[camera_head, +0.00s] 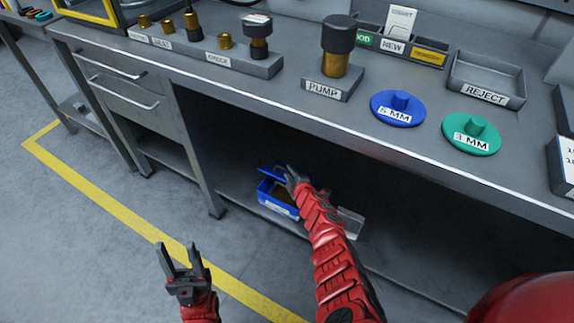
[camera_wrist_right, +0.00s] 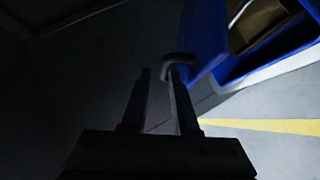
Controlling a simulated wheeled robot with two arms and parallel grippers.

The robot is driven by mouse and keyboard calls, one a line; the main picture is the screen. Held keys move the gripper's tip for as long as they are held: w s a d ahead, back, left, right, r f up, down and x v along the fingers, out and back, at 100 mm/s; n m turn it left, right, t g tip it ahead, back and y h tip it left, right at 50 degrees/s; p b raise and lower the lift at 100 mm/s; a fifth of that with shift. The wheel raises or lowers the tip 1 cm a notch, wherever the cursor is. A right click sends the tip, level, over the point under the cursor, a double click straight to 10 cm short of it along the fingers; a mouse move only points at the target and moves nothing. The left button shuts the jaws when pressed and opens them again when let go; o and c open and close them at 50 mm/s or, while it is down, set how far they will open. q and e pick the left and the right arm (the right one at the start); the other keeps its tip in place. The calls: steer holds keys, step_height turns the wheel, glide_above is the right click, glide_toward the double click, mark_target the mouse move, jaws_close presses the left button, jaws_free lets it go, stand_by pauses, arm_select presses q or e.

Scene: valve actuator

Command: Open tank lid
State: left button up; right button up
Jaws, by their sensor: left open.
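A blue tank (camera_head: 277,208) with a white label stands on the shelf under the bench. Its blue lid (camera_head: 272,170) is tilted up at the back, and a brownish inside shows below it. In the right wrist view the lid (camera_wrist_right: 206,38) stands at an angle beside the tank's opening (camera_wrist_right: 262,24). A grey bent handle (camera_wrist_right: 178,62) sticks out from the lid. My right gripper (camera_head: 291,176) is at the lid; its fingers (camera_wrist_right: 160,82) are apart, with the handle at their tips. Contact is unclear. My left gripper (camera_head: 181,250) is open and empty above the floor.
The bench edge (camera_head: 330,132) overhangs the shelf, close above my right arm. A clear block (camera_head: 350,222) lies on the shelf right of the tank. A pump (camera_head: 336,60), blue disc (camera_head: 398,108) and green disc (camera_head: 472,134) stand on the bench. The floor at left is free.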

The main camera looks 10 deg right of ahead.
steer(key=p+v, duration=0.4)
steer(key=v, duration=0.8)
steer(key=shift+s+p, duration=0.3)
